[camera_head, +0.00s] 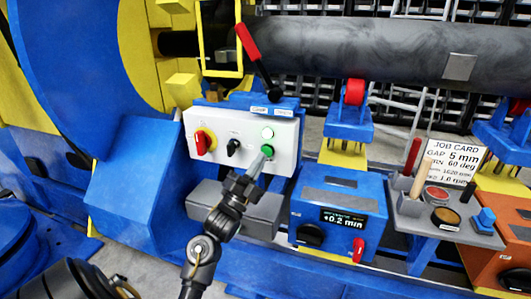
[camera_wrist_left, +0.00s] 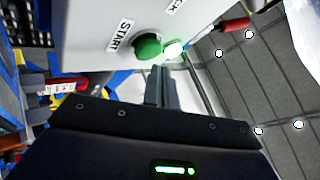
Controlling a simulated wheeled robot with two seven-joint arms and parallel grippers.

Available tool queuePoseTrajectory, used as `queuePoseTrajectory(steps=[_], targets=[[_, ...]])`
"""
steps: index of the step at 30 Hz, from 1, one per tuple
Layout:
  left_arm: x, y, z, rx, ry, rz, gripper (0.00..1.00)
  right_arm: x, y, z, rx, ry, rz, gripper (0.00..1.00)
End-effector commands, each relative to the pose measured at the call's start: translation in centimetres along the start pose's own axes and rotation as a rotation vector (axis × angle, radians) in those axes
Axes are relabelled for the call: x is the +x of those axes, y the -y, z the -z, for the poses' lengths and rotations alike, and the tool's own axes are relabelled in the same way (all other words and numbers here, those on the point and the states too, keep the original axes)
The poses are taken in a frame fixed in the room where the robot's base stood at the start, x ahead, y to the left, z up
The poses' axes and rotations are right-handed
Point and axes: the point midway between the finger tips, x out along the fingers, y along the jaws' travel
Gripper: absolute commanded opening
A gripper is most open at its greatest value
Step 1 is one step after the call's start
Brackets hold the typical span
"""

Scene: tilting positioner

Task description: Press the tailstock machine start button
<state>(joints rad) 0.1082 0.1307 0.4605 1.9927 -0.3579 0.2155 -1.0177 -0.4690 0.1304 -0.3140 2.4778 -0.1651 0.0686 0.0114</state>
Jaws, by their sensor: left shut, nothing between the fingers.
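A white control box (camera_head: 215,142) is mounted on the blue machine. On its right side is a green button (camera_head: 267,150), below a round pale-green lamp (camera_head: 267,133). In the left wrist view the green button (camera_wrist_left: 148,47) sits beside a START label (camera_wrist_left: 120,36), and the lamp (camera_wrist_left: 174,50) glows bright. My left gripper (camera_head: 259,162) is shut and empty, its fingertips at the lower edge of the green button. The fingertips also show close to the button in the left wrist view (camera_wrist_left: 161,70). I cannot tell whether they touch it. My right gripper is not in view.
The box also carries a red rotary switch (camera_head: 204,141) on yellow and a black knob (camera_head: 233,147). A red-handled lever (camera_head: 248,42) rises above it. A blue unit with a display (camera_head: 343,217) and a tool tray (camera_head: 447,235) stand to the right.

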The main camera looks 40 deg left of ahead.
Motion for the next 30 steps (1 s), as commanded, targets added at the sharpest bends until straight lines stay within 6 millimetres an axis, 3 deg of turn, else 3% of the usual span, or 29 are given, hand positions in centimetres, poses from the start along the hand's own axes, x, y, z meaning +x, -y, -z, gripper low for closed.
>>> queuePoseTrajectory(steps=[18,30], targets=[[-3.2,2.4,2.4,0.0,0.0,0.0,0.0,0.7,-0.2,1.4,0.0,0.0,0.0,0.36],[-3.5,2.5,2.5,0.0,0.0,0.0,0.0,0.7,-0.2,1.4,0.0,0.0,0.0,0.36]])
